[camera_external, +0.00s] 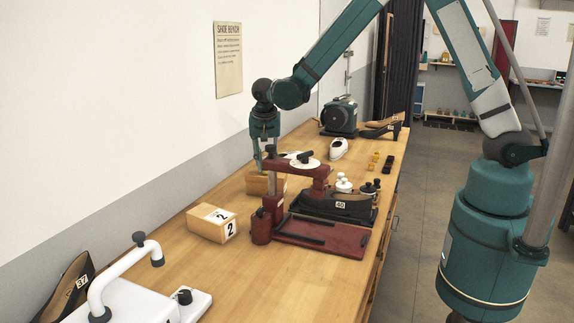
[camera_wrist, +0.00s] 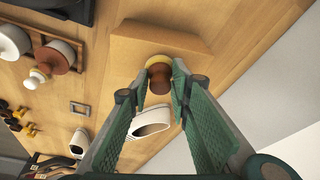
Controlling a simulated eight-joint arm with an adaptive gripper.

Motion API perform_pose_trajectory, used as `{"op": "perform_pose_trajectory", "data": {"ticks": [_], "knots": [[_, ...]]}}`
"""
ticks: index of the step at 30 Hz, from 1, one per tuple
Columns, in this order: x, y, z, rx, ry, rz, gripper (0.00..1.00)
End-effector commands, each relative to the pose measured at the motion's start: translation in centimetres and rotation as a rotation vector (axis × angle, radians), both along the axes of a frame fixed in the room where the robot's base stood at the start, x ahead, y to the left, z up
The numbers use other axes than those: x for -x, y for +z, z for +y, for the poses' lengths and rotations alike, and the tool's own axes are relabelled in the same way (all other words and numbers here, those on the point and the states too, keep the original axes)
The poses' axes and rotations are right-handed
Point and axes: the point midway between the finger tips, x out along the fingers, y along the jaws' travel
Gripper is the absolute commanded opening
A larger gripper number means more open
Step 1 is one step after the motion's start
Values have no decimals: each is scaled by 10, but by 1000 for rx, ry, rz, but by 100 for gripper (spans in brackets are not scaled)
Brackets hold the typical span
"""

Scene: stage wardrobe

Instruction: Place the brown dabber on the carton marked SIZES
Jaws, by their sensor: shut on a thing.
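In the wrist view, my gripper (camera_wrist: 159,84) is shut on the brown dabber (camera_wrist: 158,74), which has a yellowish pad at its far end. A plain brown carton (camera_wrist: 165,34) lies beyond the pad; I cannot tell whether they touch. In the external view, my gripper (camera_external: 263,160) points down over a carton (camera_external: 258,184), partly hidden behind the dark red press. The dabber cannot be made out there. No SIZES marking is readable on this carton. A second carton (camera_external: 205,226), marked 2, stands nearer the camera.
The dark red press (camera_external: 320,238) stands right beside the carton. White and dark jars (camera_external: 343,184), a white shoe (camera_external: 338,148) and a grinder (camera_external: 339,117) are farther along the bench. A white lever device (camera_external: 125,290) is at the front. The wall runs along the left.

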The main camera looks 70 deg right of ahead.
Motion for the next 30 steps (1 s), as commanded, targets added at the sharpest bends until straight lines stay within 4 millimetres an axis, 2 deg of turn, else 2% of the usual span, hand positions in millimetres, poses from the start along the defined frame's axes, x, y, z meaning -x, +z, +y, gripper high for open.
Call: {"op": "perform_pose_trajectory", "data": {"ticks": [9, 10, 13, 30], "knots": [[0, -4, 0, 0, 0, 0, 13], [0, -3, 0, 0, 0, 0, 25], [0, -3, 0, 0, 0, 0, 36], [0, 4, 1, 0, 0, 0, 36]]}}
